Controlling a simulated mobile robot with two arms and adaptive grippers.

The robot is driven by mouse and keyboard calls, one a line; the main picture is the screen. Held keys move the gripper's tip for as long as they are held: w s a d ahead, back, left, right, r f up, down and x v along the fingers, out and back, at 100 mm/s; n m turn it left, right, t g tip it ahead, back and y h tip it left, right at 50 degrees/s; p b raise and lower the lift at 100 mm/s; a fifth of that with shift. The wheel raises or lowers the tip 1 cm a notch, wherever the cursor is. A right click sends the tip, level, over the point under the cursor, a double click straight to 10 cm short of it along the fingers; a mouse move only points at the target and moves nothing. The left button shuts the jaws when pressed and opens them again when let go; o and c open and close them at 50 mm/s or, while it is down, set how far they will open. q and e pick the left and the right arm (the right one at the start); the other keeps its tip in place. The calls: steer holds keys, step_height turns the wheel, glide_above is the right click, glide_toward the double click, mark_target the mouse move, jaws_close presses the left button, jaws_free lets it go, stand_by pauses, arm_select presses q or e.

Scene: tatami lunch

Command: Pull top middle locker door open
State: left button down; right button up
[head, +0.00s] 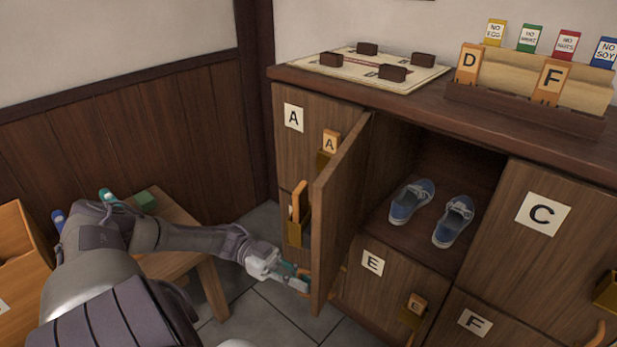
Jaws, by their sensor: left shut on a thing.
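The top middle locker door (343,205) stands swung well open to the left, seen nearly edge-on. My right gripper is not in view.
Doors C (548,245), E (385,290) and F (480,322) are shut. A game board (350,72) and a tag rack (525,108) stand on top. A small table (181,212) is behind my arm.

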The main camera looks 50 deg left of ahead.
arm_select(q)
steer(key=shift+v, duration=0.9)
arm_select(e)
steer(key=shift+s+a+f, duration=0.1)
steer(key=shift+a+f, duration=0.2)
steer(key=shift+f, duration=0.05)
arm_select(q)
steer(key=shift+a, duration=0.1)
steer(key=c, duration=1.2)
jaws_free()
steer(key=v, duration=1.2)
steer(key=shift+r, duration=0.1)
